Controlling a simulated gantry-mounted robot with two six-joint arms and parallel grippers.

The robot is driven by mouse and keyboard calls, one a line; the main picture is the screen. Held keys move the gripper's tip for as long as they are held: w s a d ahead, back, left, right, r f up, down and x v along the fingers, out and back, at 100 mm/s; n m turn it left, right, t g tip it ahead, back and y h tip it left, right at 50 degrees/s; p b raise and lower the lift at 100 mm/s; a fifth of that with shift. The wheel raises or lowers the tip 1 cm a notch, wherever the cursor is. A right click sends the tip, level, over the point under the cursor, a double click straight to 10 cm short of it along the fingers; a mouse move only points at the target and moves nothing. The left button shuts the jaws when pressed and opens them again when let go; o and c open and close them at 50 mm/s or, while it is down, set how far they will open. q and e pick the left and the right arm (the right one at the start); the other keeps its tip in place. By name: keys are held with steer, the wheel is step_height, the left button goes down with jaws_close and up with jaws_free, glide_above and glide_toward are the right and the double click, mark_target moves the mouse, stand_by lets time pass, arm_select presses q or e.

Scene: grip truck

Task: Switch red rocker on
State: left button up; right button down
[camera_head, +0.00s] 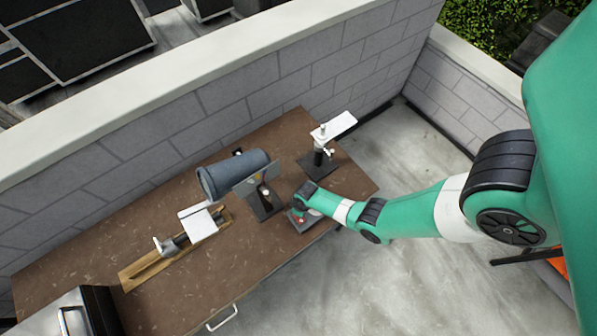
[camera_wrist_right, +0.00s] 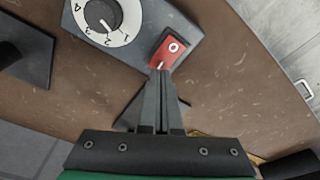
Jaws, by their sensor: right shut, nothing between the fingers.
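The red rocker (camera_wrist_right: 173,48) sits on a grey control box (camera_wrist_right: 192,22) beside a white numbered dial (camera_wrist_right: 104,18). White marks show on the rocker; I cannot tell which end is pressed in. My right gripper (camera_wrist_right: 160,74) is shut and empty. Its fingertips are at the near edge of the rocker in the right wrist view; I cannot tell whether they touch. In the head view the right gripper (camera_head: 299,207) is over the box (camera_head: 301,223) near the table's front edge and hides part of it. My left gripper is not in view.
The brown table (camera_head: 110,253) stands along a grey block wall (camera_head: 235,105). A grey lamp-like cylinder (camera_head: 233,175) and a dark stand (camera_head: 263,203) are left of the box. A white-topped stand (camera_head: 318,163) is behind it. A wooden rail fixture (camera_head: 145,270) lies farther left.

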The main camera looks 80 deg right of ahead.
steer(key=shift+f+b, duration=0.9)
stand_by(0.6)
steer(key=shift+r, duration=0.1)
step_height(320, 180, up, 7)
steer(key=p, duration=0.7)
stand_by(0.4)
